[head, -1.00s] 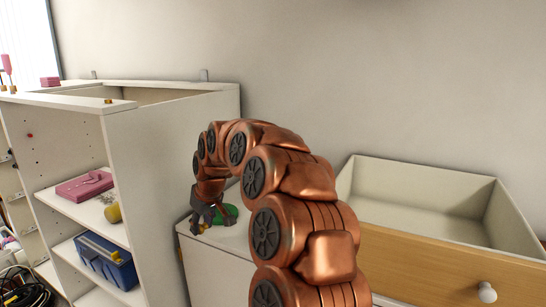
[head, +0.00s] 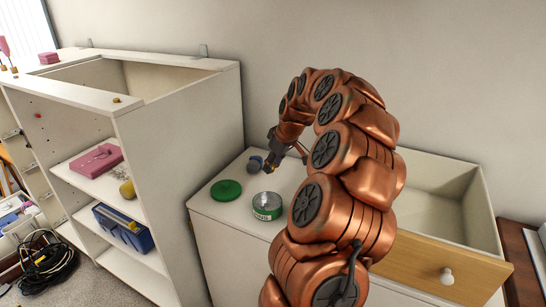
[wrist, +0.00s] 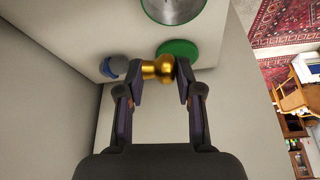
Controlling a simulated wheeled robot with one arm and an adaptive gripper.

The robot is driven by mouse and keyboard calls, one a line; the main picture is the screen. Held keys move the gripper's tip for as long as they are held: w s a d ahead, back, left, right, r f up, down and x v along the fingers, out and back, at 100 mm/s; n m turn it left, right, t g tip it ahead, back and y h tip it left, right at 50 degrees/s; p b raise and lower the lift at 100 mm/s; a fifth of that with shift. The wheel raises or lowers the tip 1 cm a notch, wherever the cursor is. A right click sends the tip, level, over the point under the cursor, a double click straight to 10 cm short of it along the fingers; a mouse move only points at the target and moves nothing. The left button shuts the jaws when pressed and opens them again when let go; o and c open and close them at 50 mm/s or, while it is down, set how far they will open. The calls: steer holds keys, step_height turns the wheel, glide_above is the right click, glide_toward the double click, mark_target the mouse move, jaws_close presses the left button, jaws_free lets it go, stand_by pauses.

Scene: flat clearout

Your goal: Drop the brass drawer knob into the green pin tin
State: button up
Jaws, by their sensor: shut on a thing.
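My gripper (wrist: 160,82) is shut on the brass drawer knob (wrist: 158,69), which sits between the fingertips in the wrist view. In the head view my gripper (head: 268,172) is over the white cabinet top, behind the green pin tin (head: 267,213). The tin is round and open, with a bare metal inside; part of it also shows at the top of the wrist view (wrist: 174,8). The knob is apart from the tin. A green round lid (head: 226,190) lies flat left of the tin.
A small blue and grey object (head: 254,164) stands on the cabinet top (head: 212,210) close to my gripper. A tall white shelf unit (head: 185,130) rises at the left. An open drawer box (head: 440,262) with a wooden front is at the right. A wall closes the back.

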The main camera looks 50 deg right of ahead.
step_height(320, 180, down, 6)
steer(key=shift+b, duration=0.35)
stand_by(0.4)
steer(key=shift+f, duration=0.1)
steer(key=o, duration=1.1)
steer(key=shift+s, duration=0.1)
steer(key=v, duration=1.2)
